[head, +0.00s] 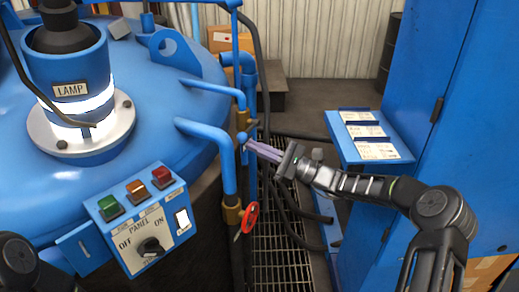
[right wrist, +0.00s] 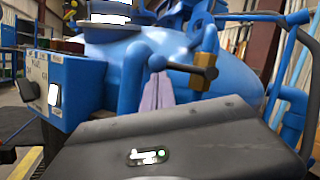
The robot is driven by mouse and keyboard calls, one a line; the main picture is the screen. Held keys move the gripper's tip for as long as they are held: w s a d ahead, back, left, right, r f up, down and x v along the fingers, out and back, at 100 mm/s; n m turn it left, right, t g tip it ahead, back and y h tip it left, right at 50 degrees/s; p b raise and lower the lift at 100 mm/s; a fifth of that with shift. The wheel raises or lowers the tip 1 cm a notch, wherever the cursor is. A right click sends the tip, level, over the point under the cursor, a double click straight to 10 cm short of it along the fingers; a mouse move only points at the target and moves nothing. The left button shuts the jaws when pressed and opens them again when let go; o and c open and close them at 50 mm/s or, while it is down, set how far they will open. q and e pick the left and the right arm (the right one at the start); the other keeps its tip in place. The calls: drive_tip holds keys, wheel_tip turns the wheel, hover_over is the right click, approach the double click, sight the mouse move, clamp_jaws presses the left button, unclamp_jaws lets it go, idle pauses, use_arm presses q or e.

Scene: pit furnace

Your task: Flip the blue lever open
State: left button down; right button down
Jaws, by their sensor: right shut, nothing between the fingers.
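The lever (head: 243,134) sits by a brass valve fitting (head: 242,119) on the blue pipe at the furnace's right side. In the head view it looks blue and small, partly hidden near my fingertips. In the right wrist view the fingertips (right wrist: 158,78) are just below the knob; contact cannot be told. My left gripper is not in view.
A control panel (head: 150,225) with coloured buttons stands at the lower left. A blue shelf with papers (head: 340,130) and a tall blue cabinet (head: 470,110) flank my right arm. Dark hoses (head: 285,210) cross the floor grating.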

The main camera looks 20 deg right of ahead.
use_arm(q)
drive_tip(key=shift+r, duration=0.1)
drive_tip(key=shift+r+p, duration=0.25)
drive_tip(key=shift+p, duration=0.1)
use_arm(e)
drive_tip(key=shift+r+m, duration=0.2)
drive_tip(key=shift+m, duration=0.2)
